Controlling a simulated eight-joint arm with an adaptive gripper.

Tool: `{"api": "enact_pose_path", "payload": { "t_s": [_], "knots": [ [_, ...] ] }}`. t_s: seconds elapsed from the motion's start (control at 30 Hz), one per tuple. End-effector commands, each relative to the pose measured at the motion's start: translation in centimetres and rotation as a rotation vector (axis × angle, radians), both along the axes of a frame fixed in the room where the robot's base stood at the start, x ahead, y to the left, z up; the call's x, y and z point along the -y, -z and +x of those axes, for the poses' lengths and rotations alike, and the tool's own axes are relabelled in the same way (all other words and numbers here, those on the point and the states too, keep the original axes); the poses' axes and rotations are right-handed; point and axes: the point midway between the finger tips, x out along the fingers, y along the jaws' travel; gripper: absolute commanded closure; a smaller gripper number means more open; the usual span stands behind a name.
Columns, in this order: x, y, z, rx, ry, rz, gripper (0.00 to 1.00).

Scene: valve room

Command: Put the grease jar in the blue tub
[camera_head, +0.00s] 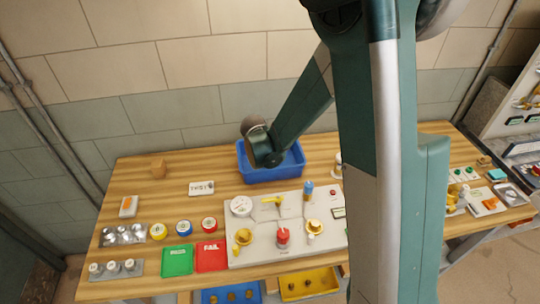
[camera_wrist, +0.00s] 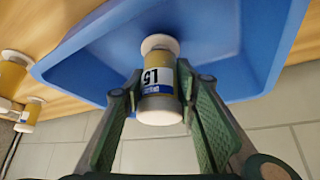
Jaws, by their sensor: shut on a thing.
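The grease jar (camera_wrist: 158,90), with a white lid, a yellow body and a blue and white label, is between the two fingers of my gripper (camera_wrist: 160,82) in the wrist view. My gripper is shut on it. The blue tub (camera_wrist: 85,65) lies behind the jar in that view, its inside facing the camera. In the head view the tub (camera_head: 290,171) stands at the back middle of the bench, with the end of my arm over it. The jar and fingertips are hidden there. I cannot tell whether the jar touches the tub floor.
Other yellow jars with white lids (camera_wrist: 12,72) stand beside the tub in the wrist view. In the head view a valve panel (camera_head: 265,250) lies in front of the tub. Green (camera_head: 177,261) and red trays (camera_head: 211,256) lie left of it. The bench's back left is mostly clear.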

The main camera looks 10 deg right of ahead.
Motion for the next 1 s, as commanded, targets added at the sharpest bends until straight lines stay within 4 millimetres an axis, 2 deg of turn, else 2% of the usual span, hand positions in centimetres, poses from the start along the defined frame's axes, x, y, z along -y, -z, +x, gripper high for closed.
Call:
{"api": "enact_pose_path", "payload": {
  "t_s": [0.2, 0.7, 0.73, 0.8, 1.0],
  "knots": [
    [0.0, 1.4, 0.0, 0.000, 0.000, 0.000, 0.85],
    [0.0, 1.9, 0.0, 0.000, 0.000, 0.000, 0.85],
    [0.0, 1.9, 0.0, 0.000, 0.000, 0.000, 0.66],
    [0.0, 1.8, 0.0, 0.000, 0.000, 0.000, 0.57],
    [0.0, 1.8, 0.0, 0.000, 0.000, 0.000, 0.56]
  ]
}}
